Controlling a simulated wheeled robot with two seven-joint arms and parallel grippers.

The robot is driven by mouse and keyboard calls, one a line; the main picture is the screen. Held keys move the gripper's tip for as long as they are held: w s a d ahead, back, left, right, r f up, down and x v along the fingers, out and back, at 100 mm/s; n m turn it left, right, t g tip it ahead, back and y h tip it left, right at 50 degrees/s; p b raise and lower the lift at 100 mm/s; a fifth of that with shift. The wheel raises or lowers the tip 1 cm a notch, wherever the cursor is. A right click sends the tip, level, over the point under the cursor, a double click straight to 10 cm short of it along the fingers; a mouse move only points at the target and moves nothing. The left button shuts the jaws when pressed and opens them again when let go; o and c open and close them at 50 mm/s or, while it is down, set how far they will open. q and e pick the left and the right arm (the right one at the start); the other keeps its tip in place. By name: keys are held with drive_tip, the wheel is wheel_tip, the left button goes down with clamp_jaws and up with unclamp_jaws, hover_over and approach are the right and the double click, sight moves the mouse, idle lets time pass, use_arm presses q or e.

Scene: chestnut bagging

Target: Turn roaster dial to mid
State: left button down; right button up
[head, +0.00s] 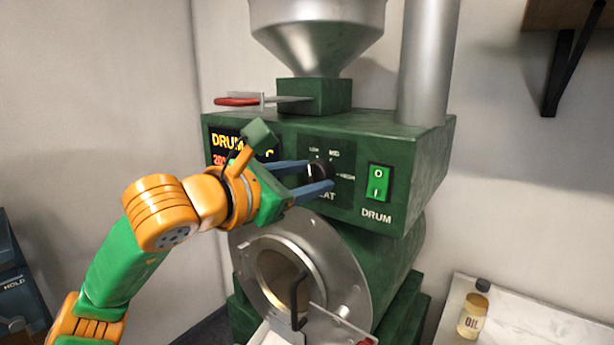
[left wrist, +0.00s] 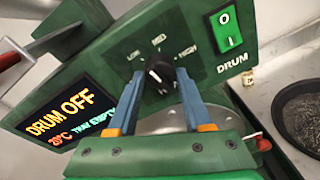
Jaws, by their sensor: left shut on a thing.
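The black heat dial (head: 320,171) is on the green front panel of the roaster (head: 400,150), with LOW, MID and HIGH marks around its upper side. My left gripper (head: 322,176) is shut on the dial, one blue finger on each side. In the left wrist view the dial (left wrist: 160,72) sits between the fingertips, and a pale mark shows on its left part. I cannot tell for certain which setting it points to. My right gripper is not in view.
The display (left wrist: 68,118) reads DRUM OFF, with a tray-empty line. A green drum switch (head: 378,183) is right of the dial. The round drum door (head: 330,240) is below, and a red-handled slide (head: 237,101) above. An oil bottle (head: 473,310) stands on the right-hand counter.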

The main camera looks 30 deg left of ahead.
use_arm(q)
drive_tip(key=m, duration=0.3)
drive_tip(key=shift+y, duration=0.3)
drive_tip(key=shift+m+y, duration=0.3)
drive_tip(key=shift+m, duration=1.5)
drive_tip(key=shift+c, duration=1.6)
unclamp_jaws()
drive_tip(key=shift+s+b, duration=0.3)
drive_tip(key=shift+b, duration=0.15)
drive_tip(key=s+b, duration=0.1)
drive_tip(key=s, duration=0.5)
drive_tip(key=shift+s+a+r+b, duration=0.2)
drive_tip(key=shift+a+r+b, duration=0.05)
drive_tip(key=shift+r+b, duration=0.15)
